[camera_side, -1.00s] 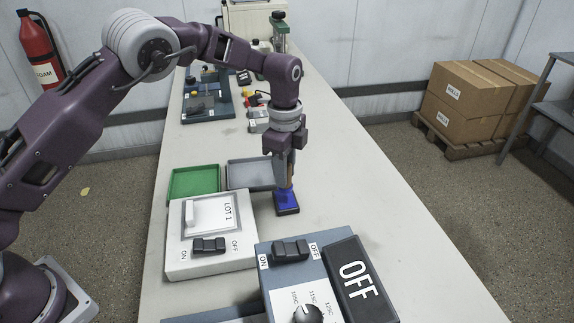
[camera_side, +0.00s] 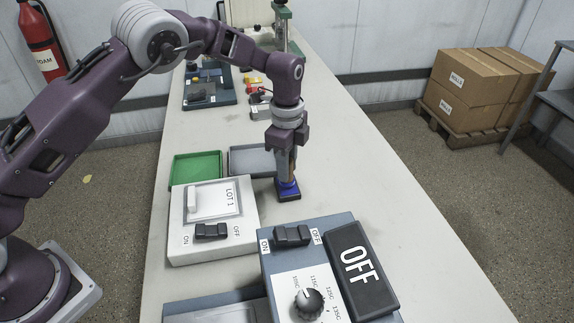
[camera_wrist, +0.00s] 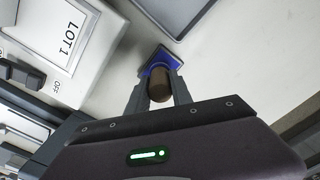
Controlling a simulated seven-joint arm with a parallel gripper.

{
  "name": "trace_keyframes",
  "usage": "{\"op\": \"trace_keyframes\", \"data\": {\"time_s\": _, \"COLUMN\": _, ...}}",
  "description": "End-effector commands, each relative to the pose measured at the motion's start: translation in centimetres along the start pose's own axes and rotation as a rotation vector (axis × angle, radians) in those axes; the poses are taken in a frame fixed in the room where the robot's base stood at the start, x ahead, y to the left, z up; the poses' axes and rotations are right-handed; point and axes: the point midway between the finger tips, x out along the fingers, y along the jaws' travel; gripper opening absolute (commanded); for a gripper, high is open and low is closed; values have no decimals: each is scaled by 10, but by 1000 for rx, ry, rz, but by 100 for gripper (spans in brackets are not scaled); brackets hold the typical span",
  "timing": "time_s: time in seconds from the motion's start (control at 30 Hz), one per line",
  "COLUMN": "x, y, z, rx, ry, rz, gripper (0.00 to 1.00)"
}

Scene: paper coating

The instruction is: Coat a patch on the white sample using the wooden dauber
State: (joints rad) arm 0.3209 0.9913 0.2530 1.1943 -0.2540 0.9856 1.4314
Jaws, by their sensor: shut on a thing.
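My gripper (camera_side: 287,160) is shut on the wooden dauber, whose brown handle (camera_wrist: 160,83) stands between the fingers in the wrist view. The dauber's blue head (camera_side: 288,188) points down with a dark pad at its base, low at the table surface; I cannot tell whether it touches. The white sample (camera_side: 213,202), marked LOT 1, lies on a pale box with a black ON/OFF rocker switch, just left of the dauber. A white bar lies along the sample's left part. In the wrist view the LOT 1 sample (camera_wrist: 78,22) is at the upper left.
A green tray (camera_side: 197,155) and a grey tray (camera_side: 232,172) stand behind the sample box. A blue-grey unit with a dial (camera_side: 308,303) and a black OFF display (camera_side: 357,262) stand in front. The table to the right of the dauber is clear.

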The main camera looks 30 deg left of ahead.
Motion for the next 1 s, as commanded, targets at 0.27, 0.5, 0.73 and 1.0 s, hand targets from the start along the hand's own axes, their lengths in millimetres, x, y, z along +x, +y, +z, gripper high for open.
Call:
{"op": "trace_keyframes", "data": {"time_s": 0.27, "x": 3, "y": 0, "z": 0, "rx": 0, "ry": 0, "rz": 0, "gripper": 0}}
{"op": "trace_keyframes", "data": {"time_s": 0.5, "x": 6, "y": 0, "z": 0, "rx": 0, "ry": 0, "rz": 0, "gripper": 0}}
{"op": "trace_keyframes", "data": {"time_s": 0.73, "x": 9, "y": 0, "z": 0, "rx": 0, "ry": 0, "rz": 0, "gripper": 0}}
{"op": "trace_keyframes", "data": {"time_s": 1.0, "x": 10, "y": 0, "z": 0, "rx": 0, "ry": 0, "rz": 0, "gripper": 0}}
